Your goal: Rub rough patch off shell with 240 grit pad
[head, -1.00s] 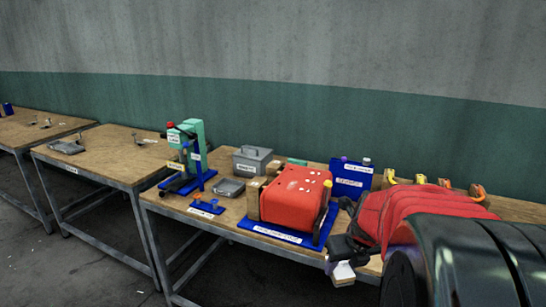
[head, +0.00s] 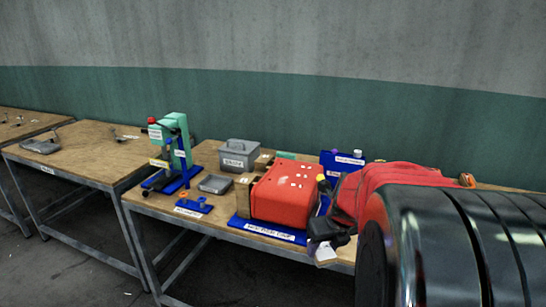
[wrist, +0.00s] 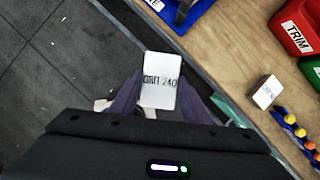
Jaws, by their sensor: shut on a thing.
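My gripper (head: 323,240) is shut on a white block-shaped pad (head: 326,254), held just off the front edge of the bench. In the wrist view the pad (wrist: 160,80) reads "GRIT 240" and sits between the two fingers (wrist: 160,92). The red shell (head: 285,198) rests in a blue cradle (head: 262,231) with a label on its front, left of and behind my gripper. Several small white marks show on the shell's top; I cannot tell which area is rough. The pad appears apart from the shell.
A blue labelled stand (head: 343,163) is behind. The wrist view shows a red TRIM bin (wrist: 298,27) and another labelled block (wrist: 265,92).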

